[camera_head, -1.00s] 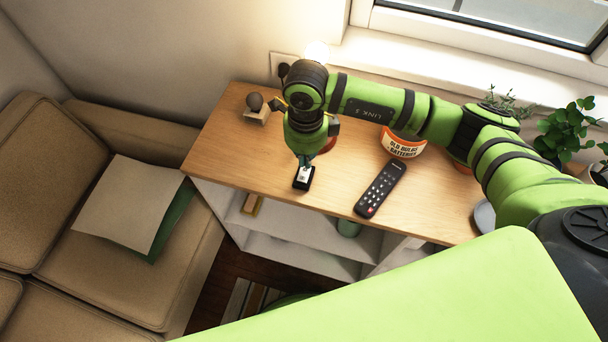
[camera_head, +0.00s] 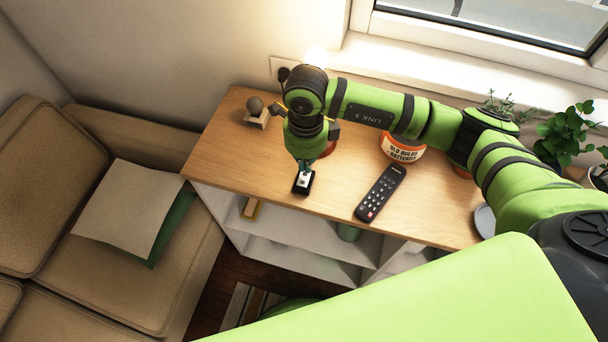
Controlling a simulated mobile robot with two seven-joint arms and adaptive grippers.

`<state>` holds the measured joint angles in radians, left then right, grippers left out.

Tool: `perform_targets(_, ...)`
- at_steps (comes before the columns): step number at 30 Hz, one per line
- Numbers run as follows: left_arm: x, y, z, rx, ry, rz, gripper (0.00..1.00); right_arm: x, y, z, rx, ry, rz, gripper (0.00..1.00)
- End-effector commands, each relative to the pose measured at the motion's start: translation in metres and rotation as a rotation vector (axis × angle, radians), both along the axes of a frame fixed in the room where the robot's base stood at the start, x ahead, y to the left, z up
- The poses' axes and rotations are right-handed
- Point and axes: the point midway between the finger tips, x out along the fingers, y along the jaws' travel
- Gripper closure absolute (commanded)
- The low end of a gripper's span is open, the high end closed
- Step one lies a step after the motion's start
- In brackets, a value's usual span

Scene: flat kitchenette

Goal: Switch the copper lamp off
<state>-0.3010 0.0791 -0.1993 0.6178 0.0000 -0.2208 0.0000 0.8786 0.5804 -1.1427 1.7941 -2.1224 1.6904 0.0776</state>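My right gripper (camera_head: 304,169) points down at a small black switch box (camera_head: 301,187) with a white rocker, near the front edge of the wooden top. Its fingertips are at or just above the rocker; I cannot tell whether they touch it. The fingers look narrow and close together, but are too small to tell if they are shut. A bright glow (camera_head: 316,54) shows behind my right wrist, so a lamp seems lit there. Most of the lamp is hidden by my arm; a reddish-copper part (camera_head: 329,149) shows beside the gripper. My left gripper is not in view.
A black remote (camera_head: 381,193) lies right of the switch box. An orange-and-white battery tub (camera_head: 402,147) stands behind it. A small wooden block with a dark ball (camera_head: 256,111) is at the back left. Potted plants (camera_head: 562,133) stand right; a sofa (camera_head: 50,190) is left.

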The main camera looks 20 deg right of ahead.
Motion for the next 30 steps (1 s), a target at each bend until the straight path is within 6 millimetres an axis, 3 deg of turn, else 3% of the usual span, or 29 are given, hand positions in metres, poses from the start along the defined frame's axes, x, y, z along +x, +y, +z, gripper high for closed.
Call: perform_targets(30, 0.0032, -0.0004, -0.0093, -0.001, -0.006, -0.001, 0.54, 0.0000, 0.0000, -0.0097, 0.000, 0.000, 0.000, 1.00)
